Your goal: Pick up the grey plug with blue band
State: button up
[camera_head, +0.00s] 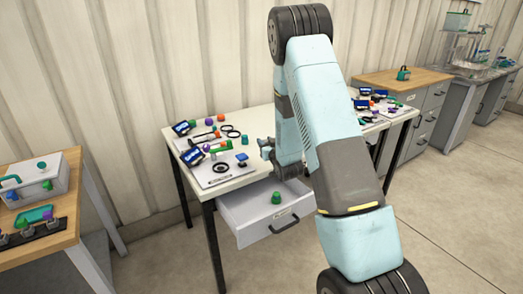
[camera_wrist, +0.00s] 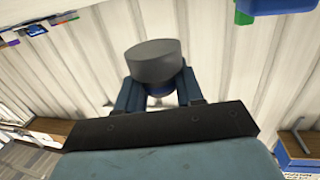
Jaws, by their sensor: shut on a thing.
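The grey plug with blue band (camera_wrist: 154,62) is between the two blue fingers of my gripper (camera_wrist: 158,85) in the wrist view. Its wide grey round end sticks out beyond the fingertips, and the darker blue part below it sits between them. My gripper is shut on it. The plug cannot be made out clearly there.
The white table (camera_head: 240,181) holds rings, small coloured pieces and dark blue boxes. Its drawer (camera_head: 248,216) is open with a green piece (camera_head: 276,198) inside. A wooden bench (camera_head: 66,238) with a grey tote (camera_head: 50,180) stands at left. Grey cabinets (camera_head: 430,105) stand at right.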

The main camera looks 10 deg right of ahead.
jog(key=s+d+r, duration=0.3)
jog(key=s+r, duration=0.2)
jog(key=s, duration=0.5)
jog(key=d+f+m+h, duration=0.1)
jog(key=d+f+h, duration=0.1)
jog(key=f, duration=0.6)
jog(key=shift+w+d, duration=0.2)
jog(key=shift+d, duration=0.35)
notch_tip(320, 180, up, 9)
jog(key=a+n+y, duration=0.1)
jog(key=a+y, duration=0.1)
jog(key=a, duration=0.1)
jog(key=shift+s, duration=0.2)
jog(key=shift+f, duration=0.15)
